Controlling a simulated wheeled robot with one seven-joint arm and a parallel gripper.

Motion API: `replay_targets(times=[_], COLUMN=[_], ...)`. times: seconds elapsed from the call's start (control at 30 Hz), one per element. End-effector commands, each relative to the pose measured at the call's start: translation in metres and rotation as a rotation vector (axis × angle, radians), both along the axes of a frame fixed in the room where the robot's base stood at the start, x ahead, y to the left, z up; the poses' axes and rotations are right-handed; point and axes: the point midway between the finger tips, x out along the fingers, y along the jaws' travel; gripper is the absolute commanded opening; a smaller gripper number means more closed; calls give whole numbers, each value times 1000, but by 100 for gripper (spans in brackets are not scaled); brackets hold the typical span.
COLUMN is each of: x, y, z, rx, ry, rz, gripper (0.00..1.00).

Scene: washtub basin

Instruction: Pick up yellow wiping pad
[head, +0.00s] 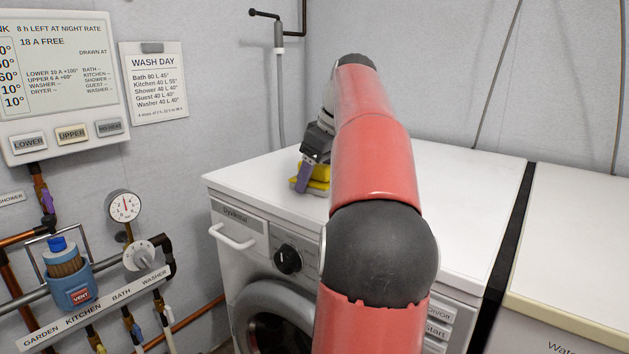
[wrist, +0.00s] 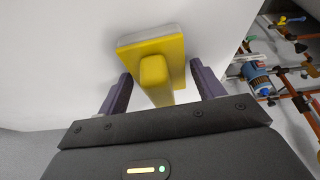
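The yellow wiping pad (head: 320,181) sits on the white top of the washing machine (head: 450,175), near its front left part. In the wrist view the pad (wrist: 177,52) shows a yellow body with a raised yellow grip and a pale grey layer along its far side. My gripper (head: 306,178) is down at the pad, and a purple finger partly hides it in the head view. In the wrist view my gripper (wrist: 161,72) is open, with one finger on each side of the raised grip. Gaps show between the fingers and the grip.
A second white appliance (head: 580,240) stands to the right across a dark gap. Pipes, a pressure gauge (head: 124,206) and a blue vent fitting (head: 70,280) are at the left. A control panel (head: 60,85) and a wash-day notice (head: 154,83) hang on the wall. The machine's top is otherwise clear.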

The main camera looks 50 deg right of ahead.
Motion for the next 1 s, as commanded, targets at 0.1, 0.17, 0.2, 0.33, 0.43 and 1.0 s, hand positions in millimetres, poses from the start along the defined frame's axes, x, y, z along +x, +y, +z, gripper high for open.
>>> replay_targets(times=[0.1,0.17,0.2,0.33,0.43,1.0], x=[0,0,0,0,0,2], y=[0,0,0,0,0,-1], z=[0,0,0,0,0,68], rx=[0,0,0,0,0,-1], ry=[0,0,0,0,0,-2], rz=[0,0,0,0,0,4], gripper=[51,43,38,31,31,31])
